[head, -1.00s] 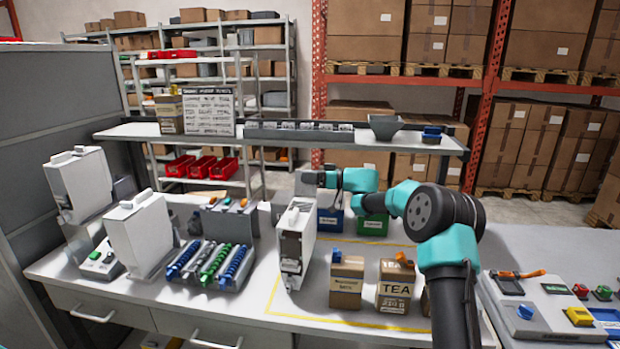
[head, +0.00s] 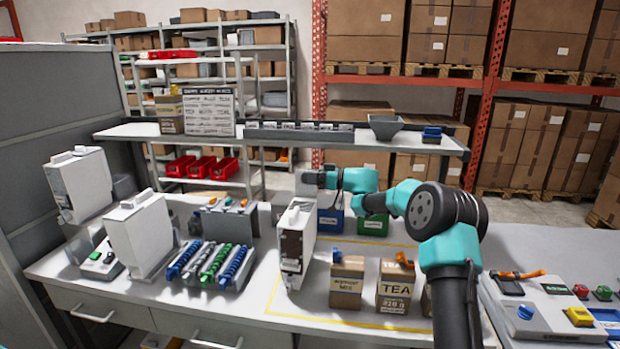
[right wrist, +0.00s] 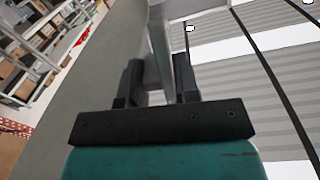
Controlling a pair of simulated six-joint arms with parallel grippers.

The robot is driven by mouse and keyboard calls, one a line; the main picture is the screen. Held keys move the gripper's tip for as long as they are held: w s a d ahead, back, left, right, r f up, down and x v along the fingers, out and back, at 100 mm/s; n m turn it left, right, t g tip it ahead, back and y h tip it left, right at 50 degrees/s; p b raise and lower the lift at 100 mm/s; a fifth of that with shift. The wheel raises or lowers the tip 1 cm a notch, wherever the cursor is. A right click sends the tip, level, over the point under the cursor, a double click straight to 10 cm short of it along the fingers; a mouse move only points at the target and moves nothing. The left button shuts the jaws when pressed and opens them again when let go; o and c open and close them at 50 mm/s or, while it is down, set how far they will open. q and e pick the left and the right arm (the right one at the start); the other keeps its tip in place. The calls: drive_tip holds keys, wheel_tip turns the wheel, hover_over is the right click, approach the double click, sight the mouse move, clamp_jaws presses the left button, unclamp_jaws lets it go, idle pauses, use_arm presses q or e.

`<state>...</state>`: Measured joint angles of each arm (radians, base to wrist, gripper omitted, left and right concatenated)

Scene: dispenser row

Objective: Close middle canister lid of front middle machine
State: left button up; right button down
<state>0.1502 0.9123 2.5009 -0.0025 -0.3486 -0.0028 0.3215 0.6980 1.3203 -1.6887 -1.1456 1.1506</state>
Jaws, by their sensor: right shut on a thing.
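My right gripper (right wrist: 158,76) is shut on a pale grey, bar-like part (right wrist: 157,40), which runs up between its two dark fingers in the right wrist view. In the head view my right arm reaches left, behind a slim white machine housing (head: 298,240), and its fingertips cannot be made out there. A machine with blue and green spiral augers (head: 212,265) stands between that housing and a white tilted panel (head: 138,235). I cannot tell from these frames which part is the middle canister lid, or how far open it is. My left gripper is not in view.
A brown box (head: 347,282) and a TEA box (head: 394,287) stand right of the slim housing. Another white housing (head: 80,185) is at far left. A shelf (head: 270,139) spans the back. A control panel (head: 550,310) lies at right. Bare table shows between.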

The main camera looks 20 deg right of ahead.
drive_tip(key=n, duration=0.1)
drive_tip(key=s+a+n, duration=0.1)
drive_tip(key=shift+s+r+n, duration=0.1)
drive_tip(key=shift+r+n, duration=0.05)
drive_tip(key=shift+n, duration=0.15)
drive_tip(key=shift+s+a+n, duration=0.25)
drive_tip(key=shift+s+n, duration=0.15)
drive_tip(key=shift+n, duration=0.45)
drive_tip(key=shift+s+a+n, duration=0.25)
drive_tip(key=shift+s+n, duration=0.15)
drive_tip(key=shift+n, duration=0.45)
drive_tip(key=shift+r, duration=0.1)
drive_tip(key=c, duration=1)
unclamp_jaws()
drive_tip(key=shift+s, duration=0.1)
drive_tip(key=v, duration=1.7)
drive_tip(key=shift+s, duration=0.1)
